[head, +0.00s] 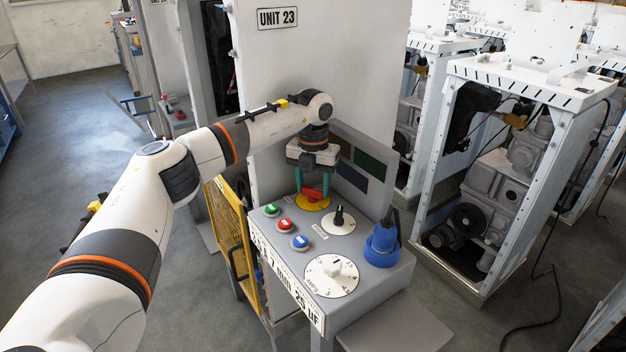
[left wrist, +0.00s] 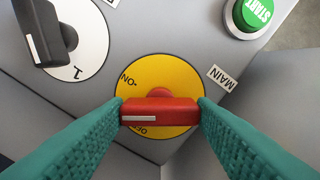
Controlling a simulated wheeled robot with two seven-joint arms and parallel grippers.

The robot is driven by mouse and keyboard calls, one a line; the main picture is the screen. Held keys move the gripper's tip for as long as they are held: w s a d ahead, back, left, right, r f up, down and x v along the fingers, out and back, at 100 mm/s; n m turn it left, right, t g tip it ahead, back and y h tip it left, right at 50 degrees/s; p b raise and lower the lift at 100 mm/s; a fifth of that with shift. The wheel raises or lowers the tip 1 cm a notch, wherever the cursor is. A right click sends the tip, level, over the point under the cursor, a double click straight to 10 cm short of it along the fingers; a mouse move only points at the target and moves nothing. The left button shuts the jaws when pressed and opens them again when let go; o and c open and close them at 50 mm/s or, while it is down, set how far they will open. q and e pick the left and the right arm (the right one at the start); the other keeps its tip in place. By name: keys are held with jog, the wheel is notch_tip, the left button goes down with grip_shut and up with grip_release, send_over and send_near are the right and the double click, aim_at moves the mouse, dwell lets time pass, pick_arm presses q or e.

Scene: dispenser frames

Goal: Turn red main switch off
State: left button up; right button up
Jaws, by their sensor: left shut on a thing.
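The red main switch (head: 313,193) sits on a round yellow plate (head: 312,204) at the back of the sloped grey panel. In the left wrist view, its red handle (left wrist: 160,113) lies level across the yellow plate (left wrist: 165,70), next to the MAIN label (left wrist: 222,77). The handle's white line is at its left end, between the ON mark and the partly covered OFF mark, nearer OFF. My left gripper (head: 312,184) reaches down from above; its teal fingers (left wrist: 160,115) are shut on the handle's two ends. My right gripper is not in view.
The panel also holds a green button (head: 271,209), a red button (head: 285,226), a blue button (head: 299,242), a black-knobbed dial (head: 338,222), a white dial (head: 331,275) and a blue plug (head: 382,245). A yellow mesh guard (head: 230,240) stands at its left.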

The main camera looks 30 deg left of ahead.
aim_at(313, 188)
pick_arm(q)
jog(key=n+p, duration=0.2)
jog(key=n, duration=0.4)
jog(key=shift+r+n, duration=0.15)
jog(key=shift+n, duration=0.15)
jog(key=shift+n+p, duration=0.7)
jog(key=shift+n, duration=1.5)
jog(key=shift+a, duration=0.1)
jog(key=o, duration=1)
jog(key=shift+r+b, duration=1.35)
jog(key=shift+r, duration=4.55)
